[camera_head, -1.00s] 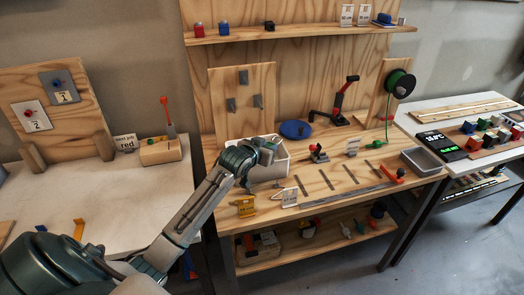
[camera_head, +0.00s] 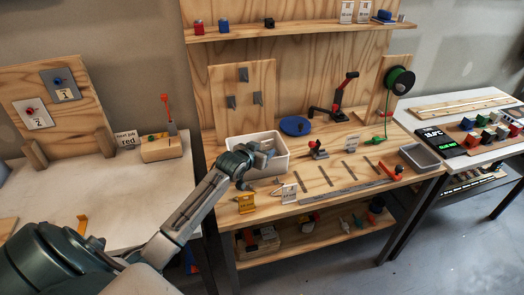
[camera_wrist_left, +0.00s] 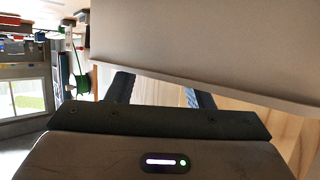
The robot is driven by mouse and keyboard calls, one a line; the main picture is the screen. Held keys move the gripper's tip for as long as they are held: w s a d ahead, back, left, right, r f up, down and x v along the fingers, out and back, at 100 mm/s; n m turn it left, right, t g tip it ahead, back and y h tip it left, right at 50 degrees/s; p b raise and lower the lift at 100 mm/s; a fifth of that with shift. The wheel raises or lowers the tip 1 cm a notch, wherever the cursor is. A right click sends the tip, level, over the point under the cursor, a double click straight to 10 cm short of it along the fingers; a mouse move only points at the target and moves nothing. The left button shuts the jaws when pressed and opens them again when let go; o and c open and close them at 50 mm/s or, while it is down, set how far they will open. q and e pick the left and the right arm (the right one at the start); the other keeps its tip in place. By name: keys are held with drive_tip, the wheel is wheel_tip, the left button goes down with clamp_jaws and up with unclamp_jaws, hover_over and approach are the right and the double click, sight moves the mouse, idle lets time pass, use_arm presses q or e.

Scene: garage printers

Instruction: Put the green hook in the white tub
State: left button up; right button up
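The white tub (camera_head: 281,164) stands on the wooden bench, left of its middle. My left gripper (camera_head: 266,153) is over the tub's left part, seen from behind. In the left wrist view its two fingers (camera_wrist_left: 161,90) stand apart with nothing visible between them. A large pale surface, which looks like the tub's wall (camera_wrist_left: 200,38), fills the top of that view. I cannot make out the green hook; the tub's floor is partly hidden by its wall and my gripper. My right gripper is out of view.
A blue disc (camera_head: 295,125) lies behind the tub. A red clamp (camera_head: 318,150) stands to its right. A grey tray (camera_head: 420,157) is at the right. A green spool (camera_head: 400,80) hangs above.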

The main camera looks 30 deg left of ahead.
use_arm(q)
drive_tip(key=shift+s, duration=0.1)
drive_tip(key=b+v, duration=0.1)
drive_tip(key=v, duration=1)
drive_tip(key=shift+s+r, duration=0.25)
drive_tip(key=shift+s, duration=0.1)
